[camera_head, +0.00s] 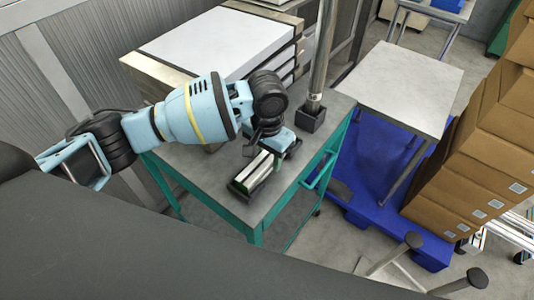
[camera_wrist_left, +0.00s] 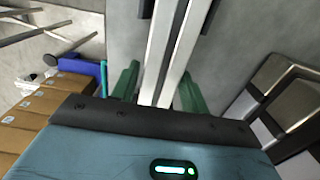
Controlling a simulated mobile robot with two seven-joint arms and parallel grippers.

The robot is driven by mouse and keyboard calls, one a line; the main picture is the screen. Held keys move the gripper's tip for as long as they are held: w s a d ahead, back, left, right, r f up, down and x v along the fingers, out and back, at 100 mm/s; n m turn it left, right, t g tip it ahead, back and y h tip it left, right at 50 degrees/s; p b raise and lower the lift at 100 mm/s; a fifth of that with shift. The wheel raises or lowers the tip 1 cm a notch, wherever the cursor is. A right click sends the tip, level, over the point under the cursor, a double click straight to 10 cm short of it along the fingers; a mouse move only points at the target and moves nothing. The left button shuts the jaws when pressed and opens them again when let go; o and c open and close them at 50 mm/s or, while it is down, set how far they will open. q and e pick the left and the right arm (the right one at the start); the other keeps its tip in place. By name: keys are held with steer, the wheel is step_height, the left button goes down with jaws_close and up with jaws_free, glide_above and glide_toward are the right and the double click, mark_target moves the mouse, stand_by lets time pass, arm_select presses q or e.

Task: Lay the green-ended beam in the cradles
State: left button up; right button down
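My left gripper (camera_head: 273,150) points down over the grey table top, at the far end of a pair of silver strips. These strips (camera_head: 254,173), likely the beam, run from under the gripper to a dark holder (camera_head: 240,192) near the table's front corner. In the left wrist view the silver strips (camera_wrist_left: 160,45) pass under the gripper body, with a green piece on each side (camera_wrist_left: 126,80). I cannot tell whether the green pieces are beam ends. My right gripper is out of view.
A tall metal post (camera_head: 321,50) stands in a dark block just behind the gripper. A stack of white-topped slabs (camera_head: 215,42) fills the table's back. Cardboard boxes (camera_head: 460,170) and a blue pallet (camera_head: 365,180) are right of the table. Some bare table top lies left of the strips.

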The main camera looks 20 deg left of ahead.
mark_target(267, 157)
arm_select(q)
steer(key=shift+o, duration=1.1)
steer(key=shift+r, duration=0.1)
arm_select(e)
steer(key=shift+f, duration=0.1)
arm_select(q)
steer(key=shift+r, duration=0.25)
step_height(267, 157, up, 12)
steer(key=p, duration=0.1)
steer(key=shift+r, duration=0.2)
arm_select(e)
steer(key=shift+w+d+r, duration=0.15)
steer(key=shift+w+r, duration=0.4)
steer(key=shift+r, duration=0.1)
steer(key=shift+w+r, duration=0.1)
